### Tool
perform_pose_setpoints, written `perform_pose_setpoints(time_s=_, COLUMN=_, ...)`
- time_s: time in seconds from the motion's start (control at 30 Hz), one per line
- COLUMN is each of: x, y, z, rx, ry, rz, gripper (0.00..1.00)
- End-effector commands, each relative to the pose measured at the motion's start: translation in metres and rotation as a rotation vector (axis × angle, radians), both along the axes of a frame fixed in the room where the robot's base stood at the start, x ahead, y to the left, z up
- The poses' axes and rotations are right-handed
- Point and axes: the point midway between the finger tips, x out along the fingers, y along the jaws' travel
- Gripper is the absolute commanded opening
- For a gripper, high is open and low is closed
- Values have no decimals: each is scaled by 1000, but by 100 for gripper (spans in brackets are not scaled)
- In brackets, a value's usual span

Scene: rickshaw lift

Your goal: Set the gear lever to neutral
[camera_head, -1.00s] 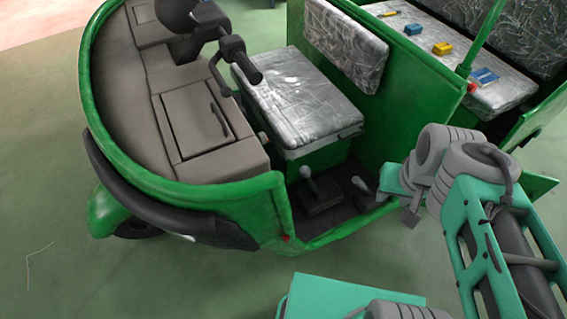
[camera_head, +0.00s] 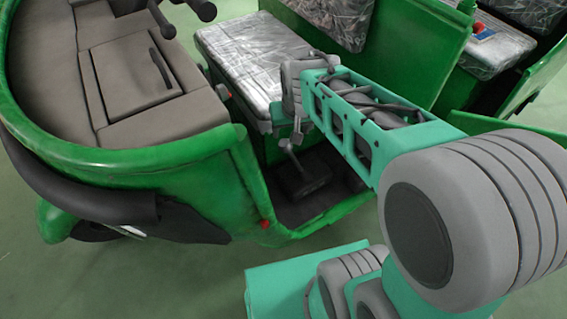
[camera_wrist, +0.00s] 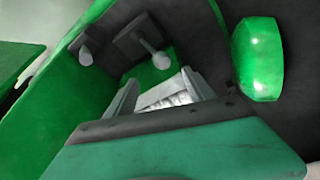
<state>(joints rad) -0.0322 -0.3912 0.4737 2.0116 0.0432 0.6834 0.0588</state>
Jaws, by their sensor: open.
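The gear lever (camera_head: 288,151) rises from a dark base on the floor of the green rickshaw, below the silver-wrapped seat. In the wrist view, two levers with pale rounded knobs show: a nearer one (camera_wrist: 160,59) just beyond the fingers and another (camera_wrist: 85,55) farther left. I cannot tell for certain which of these is the gear lever. My gripper (camera_wrist: 163,92) is open, with its two grey fingers apart and no lever clearly between them. In the head view, my gripper (camera_head: 298,128) is just above the lever, partly hidden by my arm.
The silver-wrapped seat (camera_head: 238,55) stands behind the lever. The green front body (camera_head: 170,160) curves along the left, and a green partition (camera_head: 415,50) stands behind my arm. The floor sill (camera_head: 320,222) edges the footwell. Open floor lies at lower left.

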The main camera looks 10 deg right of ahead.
Motion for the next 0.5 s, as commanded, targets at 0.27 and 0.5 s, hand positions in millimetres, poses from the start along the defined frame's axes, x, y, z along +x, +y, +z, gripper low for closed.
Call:
perform_pose_setpoints(time_s=0.27, x=37, y=1, z=-73, rx=-2, ry=-27, rz=-17, gripper=63)
perform_pose_setpoints(time_s=0.5, x=52, y=-2, z=-112, rx=-2, ry=-24, rz=-19, gripper=63)
